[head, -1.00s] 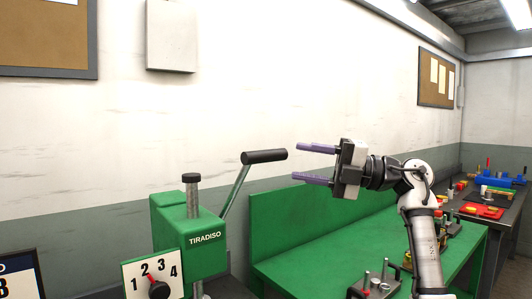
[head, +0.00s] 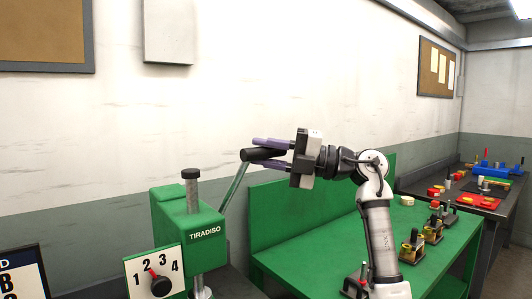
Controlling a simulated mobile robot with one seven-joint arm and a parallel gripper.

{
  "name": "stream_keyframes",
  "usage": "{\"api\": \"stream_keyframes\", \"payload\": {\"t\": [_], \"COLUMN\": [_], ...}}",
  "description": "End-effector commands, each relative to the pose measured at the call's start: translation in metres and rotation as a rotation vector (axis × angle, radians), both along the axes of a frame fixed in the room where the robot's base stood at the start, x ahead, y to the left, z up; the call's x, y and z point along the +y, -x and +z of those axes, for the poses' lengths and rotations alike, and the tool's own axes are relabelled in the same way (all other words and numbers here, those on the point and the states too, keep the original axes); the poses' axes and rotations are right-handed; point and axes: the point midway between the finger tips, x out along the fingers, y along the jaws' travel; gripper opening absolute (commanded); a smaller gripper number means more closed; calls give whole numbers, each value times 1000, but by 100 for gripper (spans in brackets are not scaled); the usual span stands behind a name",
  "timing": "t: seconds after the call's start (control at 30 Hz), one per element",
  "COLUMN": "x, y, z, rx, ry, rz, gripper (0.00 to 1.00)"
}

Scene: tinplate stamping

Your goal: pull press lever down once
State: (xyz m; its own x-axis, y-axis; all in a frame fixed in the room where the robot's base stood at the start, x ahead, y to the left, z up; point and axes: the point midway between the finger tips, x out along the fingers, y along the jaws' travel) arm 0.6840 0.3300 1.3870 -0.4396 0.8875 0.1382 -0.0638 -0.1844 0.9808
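The green press (head: 188,245) marked TIRADISO stands at the lower left in the head view. Its lever (head: 233,186) slants up to the right and ends in a black handle (head: 259,154). The lever is raised. My gripper (head: 262,152) is at the handle, with one purple finger above it and one below. The fingers look closed on the handle, with little or no gap visible. The arm reaches in from the right. The lever's lower end is hidden behind the press body.
A dial plate numbered 1 to 4 (head: 140,271) is on the press front, its red pointer up. A green bench (head: 330,250) with several small fixtures lies to the right. A dark table (head: 462,200) with coloured parts is farther back. The wall behind is flat.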

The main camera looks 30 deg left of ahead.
Motion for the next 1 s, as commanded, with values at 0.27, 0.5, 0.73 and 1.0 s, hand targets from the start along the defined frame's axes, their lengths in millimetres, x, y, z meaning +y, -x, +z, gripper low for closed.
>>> {"api": "stream_keyframes", "payload": {"t": [0.27,0.5,0.73,1.0], "x": [0,-3,-18,-51], "y": [0,0,5,16], "z": [0,-4,-24,-71], "rx": [0,-4,-31,-99], "ry": [0,-11,-90,-291], "rz": [0,0,-1,-2], "gripper": [0,0,0,0]}}
